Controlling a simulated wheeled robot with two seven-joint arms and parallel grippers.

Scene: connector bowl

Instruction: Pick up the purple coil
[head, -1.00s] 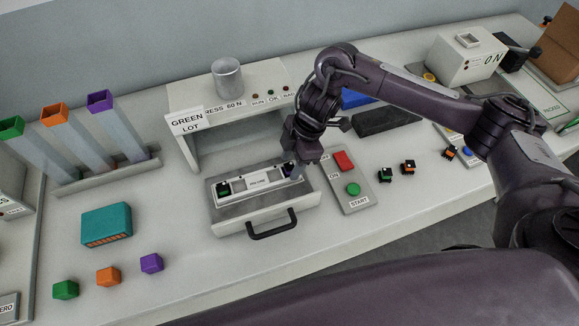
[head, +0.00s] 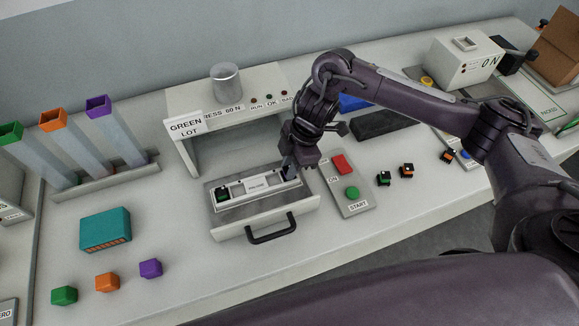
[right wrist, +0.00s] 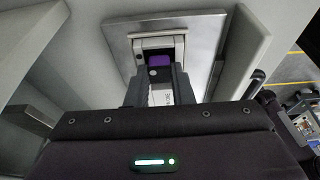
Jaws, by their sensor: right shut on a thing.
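The purple coil (right wrist: 160,61) shows in the right wrist view between my right fingertips, at the end of the pale fixture. My right gripper (right wrist: 158,72) is shut on it; in the head view the gripper (head: 289,172) points down at the right end of the fixture and hides the coil. I cannot tell whether the coil is clear of the fixture. A dark green-marked piece (head: 223,194) sits in the fixture's left end. The fixture (head: 233,205) lies on a drawer (head: 228,229) with a black handle. My left gripper is not in view.
A press frame (head: 182,150) labelled GREEN LOT stands behind the drawer. A button panel (head: 341,188) is on the right, with small dark pieces (head: 384,178) beyond. Green, orange and purple blocks (head: 150,268) lie front left near a teal box (head: 105,229).

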